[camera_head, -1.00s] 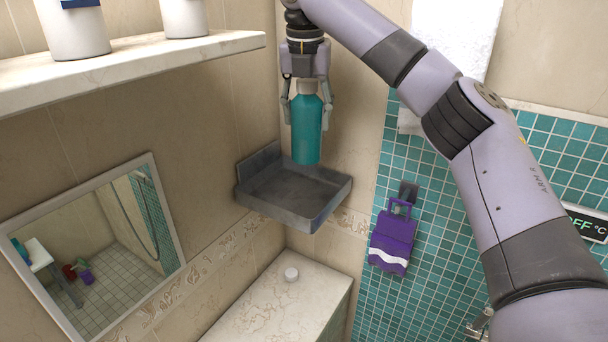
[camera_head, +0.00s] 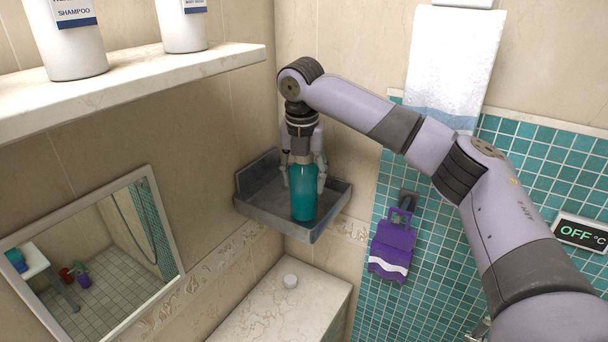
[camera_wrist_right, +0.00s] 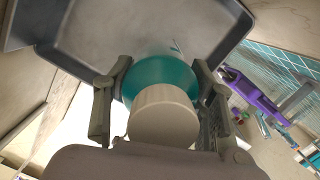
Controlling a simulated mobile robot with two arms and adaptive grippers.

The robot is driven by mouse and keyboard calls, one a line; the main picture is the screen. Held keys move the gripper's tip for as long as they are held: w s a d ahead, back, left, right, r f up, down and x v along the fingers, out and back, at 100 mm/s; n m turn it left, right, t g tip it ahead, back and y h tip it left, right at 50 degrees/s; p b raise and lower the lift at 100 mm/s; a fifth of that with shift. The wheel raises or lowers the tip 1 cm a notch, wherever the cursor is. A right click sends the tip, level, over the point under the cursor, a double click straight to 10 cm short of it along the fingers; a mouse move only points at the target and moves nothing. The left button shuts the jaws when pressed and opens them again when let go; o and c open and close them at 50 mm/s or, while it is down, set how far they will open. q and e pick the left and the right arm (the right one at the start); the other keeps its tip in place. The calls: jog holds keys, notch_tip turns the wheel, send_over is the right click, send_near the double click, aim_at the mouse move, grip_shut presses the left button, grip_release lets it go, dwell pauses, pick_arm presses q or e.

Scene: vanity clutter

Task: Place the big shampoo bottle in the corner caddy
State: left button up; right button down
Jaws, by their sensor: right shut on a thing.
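The teal shampoo bottle (camera_head: 303,195) is upright in the head view, over the grey corner caddy (camera_head: 265,207). Its base looks inside the caddy's rim; I cannot tell for sure whether it touches the floor of the tray. My right gripper (camera_head: 303,172) comes from above and is shut on the bottle's upper part. In the right wrist view the bottle's pale cap (camera_wrist_right: 163,117) and teal shoulder (camera_wrist_right: 160,75) show between the two fingers, with the caddy (camera_wrist_right: 95,30) beyond. My left gripper is not in view.
A marble shelf (camera_head: 130,85) with white bottles (camera_head: 75,40) is at upper left. A mirror (camera_head: 95,260) hangs below it. A purple item (camera_head: 391,248) hangs to the right.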

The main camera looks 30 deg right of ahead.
jog(key=shift+r, duration=0.1)
jog(key=c, duration=1.2)
grip_release()
jog(key=shift+s, duration=0.1)
jog(key=o, duration=0.3)
jog(key=shift+a, duration=0.1)
jog(key=shift+o, duration=1)
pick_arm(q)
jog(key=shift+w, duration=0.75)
